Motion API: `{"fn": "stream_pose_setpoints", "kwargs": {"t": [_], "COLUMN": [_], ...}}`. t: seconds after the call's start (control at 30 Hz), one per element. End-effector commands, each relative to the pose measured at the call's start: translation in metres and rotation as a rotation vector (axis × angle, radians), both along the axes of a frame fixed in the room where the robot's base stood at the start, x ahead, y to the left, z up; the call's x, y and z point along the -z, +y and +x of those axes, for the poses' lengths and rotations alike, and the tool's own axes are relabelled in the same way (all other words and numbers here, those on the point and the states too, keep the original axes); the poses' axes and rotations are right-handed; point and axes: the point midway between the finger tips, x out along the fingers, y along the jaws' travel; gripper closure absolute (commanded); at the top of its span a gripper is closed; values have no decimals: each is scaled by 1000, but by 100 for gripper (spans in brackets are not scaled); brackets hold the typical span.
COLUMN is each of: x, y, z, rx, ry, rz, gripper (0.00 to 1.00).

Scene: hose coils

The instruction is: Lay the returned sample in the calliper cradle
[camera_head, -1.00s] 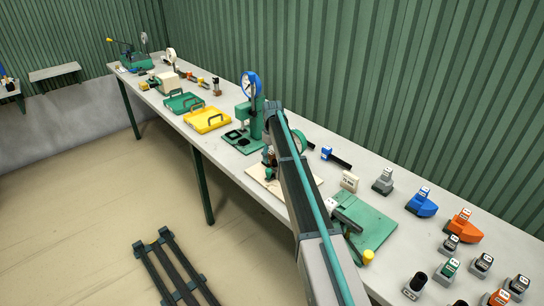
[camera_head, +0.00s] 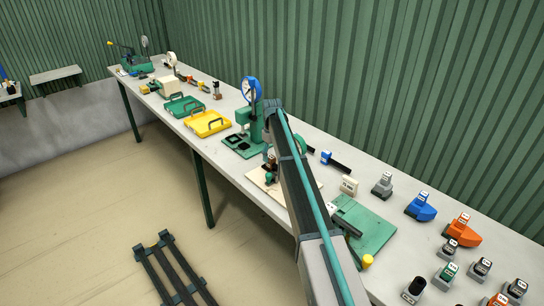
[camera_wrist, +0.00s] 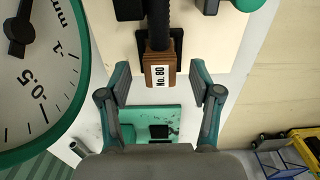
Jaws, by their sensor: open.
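A brown block labelled "No. 80" (camera_wrist: 160,74) with a black ribbed hose piece (camera_wrist: 164,25) shows in the wrist view, over a cream board. My gripper (camera_wrist: 160,80) is open, with one finger on each side of the block and a visible gap at both sides. In the head view my arm hides most of the gripper, close to the cream board (camera_head: 257,179). I cannot tell for certain which thing is the returned sample or the calliper cradle.
A large dial (camera_wrist: 35,70) fills the left of the wrist view; a green stand with a blue-rimmed dial (camera_head: 252,90) is in the head view. A green board (camera_head: 372,230), yellow tray (camera_head: 208,123), green tray (camera_head: 184,105) and several labelled pieces crowd the long bench.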

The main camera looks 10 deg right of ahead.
Motion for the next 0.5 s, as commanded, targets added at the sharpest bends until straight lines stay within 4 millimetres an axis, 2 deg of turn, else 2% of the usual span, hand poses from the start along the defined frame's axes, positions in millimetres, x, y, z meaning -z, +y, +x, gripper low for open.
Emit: {"fn": "stream_pose_setpoints", "kwargs": {"t": [0.5], "x": [-19], "y": [0], "z": [0], "rx": [0], "ry": [0], "rz": [0], "gripper": [36]}}
